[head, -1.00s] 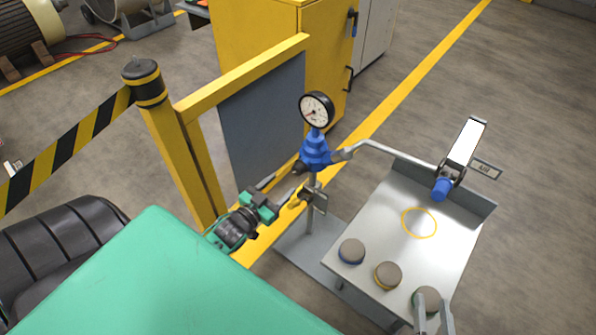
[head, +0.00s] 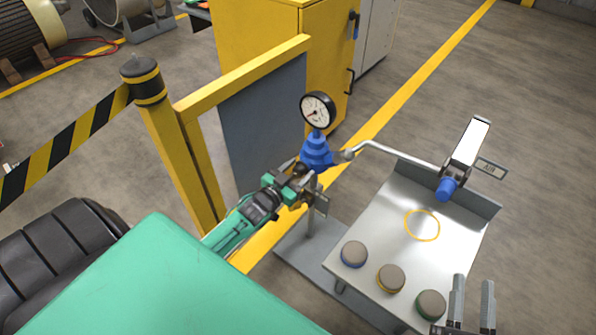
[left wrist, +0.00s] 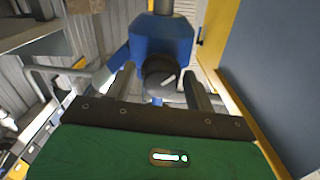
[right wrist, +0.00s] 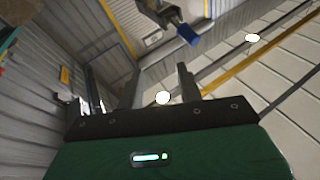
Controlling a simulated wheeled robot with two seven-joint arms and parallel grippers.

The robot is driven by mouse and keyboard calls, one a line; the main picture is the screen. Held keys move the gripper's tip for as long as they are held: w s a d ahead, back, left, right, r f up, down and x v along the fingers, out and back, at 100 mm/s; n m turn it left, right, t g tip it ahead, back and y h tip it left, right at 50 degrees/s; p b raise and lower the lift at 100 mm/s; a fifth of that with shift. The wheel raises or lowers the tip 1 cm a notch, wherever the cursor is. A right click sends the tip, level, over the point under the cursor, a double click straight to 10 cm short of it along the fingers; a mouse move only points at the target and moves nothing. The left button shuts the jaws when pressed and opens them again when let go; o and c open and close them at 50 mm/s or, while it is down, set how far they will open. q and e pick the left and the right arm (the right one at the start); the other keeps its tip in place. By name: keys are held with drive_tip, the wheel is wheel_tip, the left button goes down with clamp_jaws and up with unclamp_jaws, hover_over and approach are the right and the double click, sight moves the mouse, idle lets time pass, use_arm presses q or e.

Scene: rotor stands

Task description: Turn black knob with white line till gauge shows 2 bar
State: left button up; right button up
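The pressure gauge (head: 317,110) has a white face and a black rim, and stands atop the blue regulator (head: 316,153). Its needle points to the lower left; the numbers are too small to read. The black knob (left wrist: 160,76) with a short white line slanting to the upper right is on the regulator's near side. My left gripper (head: 297,183) is at the knob; in the left wrist view its fingers (left wrist: 160,88) stand either side of it, with gaps visible. My right gripper (head: 472,300) is open and empty over the bench's near right corner.
The metal bench (head: 385,232) carries several round knobs, including a yellow-ringed one (head: 391,278), and a yellow circle mark. A yellow-framed panel (head: 262,120) stands close left of the regulator.

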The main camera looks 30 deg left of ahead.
use_arm(q)
drive_tip(key=c, duration=0.8)
drive_tip(key=m+p, duration=0.3)
drive_tip(key=m, duration=0.1)
drive_tip(key=shift+r, duration=0.15)
drive_tip(key=m, duration=0.3)
drive_tip(key=shift+d+p, duration=0.1)
drive_tip(key=shift+p, duration=0.3)
drive_tip(key=m, duration=0.3)
drive_tip(key=shift+f+m, duration=0.2)
drive_tip(key=shift+m, duration=1.1)
drive_tip(key=m, duration=0.2)
drive_tip(key=shift+f+m, duration=0.1)
drive_tip(key=shift+m, duration=0.2)
drive_tip(key=shift+m+b, duration=0.3)
drive_tip(key=shift+m, duration=0.9)
use_arm(e)
drive_tip(key=s+a+f+g+h, duration=0.1)
drive_tip(key=s+f+g, duration=0.3)
drive_tip(key=f+g, duration=0.3)
drive_tip(key=shift+s+a+f+n+g, duration=0.15)
drive_tip(key=shift+a+f+n+g, duration=0.2)
drive_tip(key=shift+f, duration=1.65)
drive_tip(key=shift+s+a, duration=0.1)
